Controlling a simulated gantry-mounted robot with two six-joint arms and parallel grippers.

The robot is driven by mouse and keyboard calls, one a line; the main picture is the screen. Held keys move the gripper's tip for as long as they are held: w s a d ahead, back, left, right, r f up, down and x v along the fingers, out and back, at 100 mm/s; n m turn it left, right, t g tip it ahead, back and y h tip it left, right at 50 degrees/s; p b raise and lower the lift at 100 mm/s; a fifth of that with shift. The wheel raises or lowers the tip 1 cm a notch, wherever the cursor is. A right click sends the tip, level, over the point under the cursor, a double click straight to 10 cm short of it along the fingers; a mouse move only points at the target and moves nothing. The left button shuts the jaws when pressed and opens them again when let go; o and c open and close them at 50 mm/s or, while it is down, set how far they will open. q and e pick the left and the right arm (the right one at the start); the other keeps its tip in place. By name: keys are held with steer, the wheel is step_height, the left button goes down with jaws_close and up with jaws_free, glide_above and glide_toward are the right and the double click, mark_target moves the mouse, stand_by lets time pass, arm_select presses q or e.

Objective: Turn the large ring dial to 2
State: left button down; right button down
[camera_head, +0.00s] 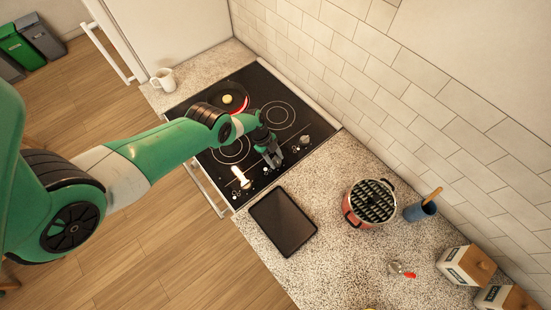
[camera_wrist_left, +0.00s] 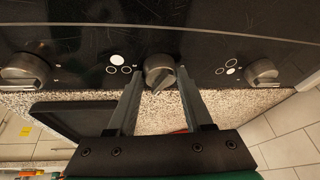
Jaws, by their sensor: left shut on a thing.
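The black glass cooktop (camera_head: 195,100) has a row of metal dials along its edge. In the left wrist view, a middle dial (camera_wrist_left: 159,74) sits between the fingers of my left gripper (camera_wrist_left: 162,72), which is shut on its grip. Another dial (camera_wrist_left: 25,71) shows at the left and one more (camera_wrist_left: 262,73) at the right. White ring marks (camera_wrist_left: 118,62) are printed between the dials. No numbers can be read. In the head view, my left gripper (camera_head: 272,157) is over the dial edge and hides the dial it holds. My right gripper is not in view.
A red pot (camera_head: 369,203), a blue cup (camera_head: 419,211) and a white mug (camera_head: 164,79) stand on the counter. A tiled wall (camera_head: 400,90) rises behind.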

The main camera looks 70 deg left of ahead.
arm_select(q)
steer(key=shift+c, duration=1.5)
jaws_free()
